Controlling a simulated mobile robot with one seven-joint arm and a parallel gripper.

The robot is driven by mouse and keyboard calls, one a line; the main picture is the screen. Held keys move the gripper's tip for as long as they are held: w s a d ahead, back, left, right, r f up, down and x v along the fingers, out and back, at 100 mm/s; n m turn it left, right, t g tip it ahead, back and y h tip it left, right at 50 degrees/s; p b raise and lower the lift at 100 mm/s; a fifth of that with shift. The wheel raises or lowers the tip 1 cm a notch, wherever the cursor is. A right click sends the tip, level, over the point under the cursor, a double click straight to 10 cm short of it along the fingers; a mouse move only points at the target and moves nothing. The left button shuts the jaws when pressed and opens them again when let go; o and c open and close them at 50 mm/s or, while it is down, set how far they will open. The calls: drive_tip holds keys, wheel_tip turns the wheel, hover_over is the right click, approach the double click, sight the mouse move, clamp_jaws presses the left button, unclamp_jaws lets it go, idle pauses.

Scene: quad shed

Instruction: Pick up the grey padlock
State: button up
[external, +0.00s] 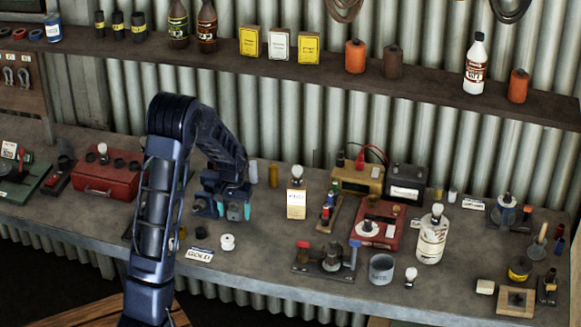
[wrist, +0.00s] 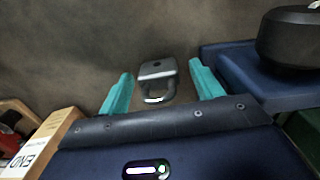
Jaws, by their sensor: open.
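The grey padlock (wrist: 157,70) lies on the workbench in the wrist view, its dark body away from me and its shiny shackle toward my gripper. My gripper (wrist: 160,85) is open, with one teal fingertip on each side of the padlock. I see no clear contact between the fingers and the padlock. In the external view my gripper (external: 234,211) hangs low over the bench, left of the middle. The padlock cannot be made out there; my arm and gripper may hide it.
In the wrist view a blue block with a black round part (wrist: 290,40) stands close on the right, and a labelled box (wrist: 40,145) is at lower left.

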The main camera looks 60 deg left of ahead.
drive_tip(key=shift+c, duration=0.4)
drive_tip(key=c, duration=1.1)
drive_tip(key=shift+o, duration=0.2)
drive_tip(key=shift+r, duration=0.1)
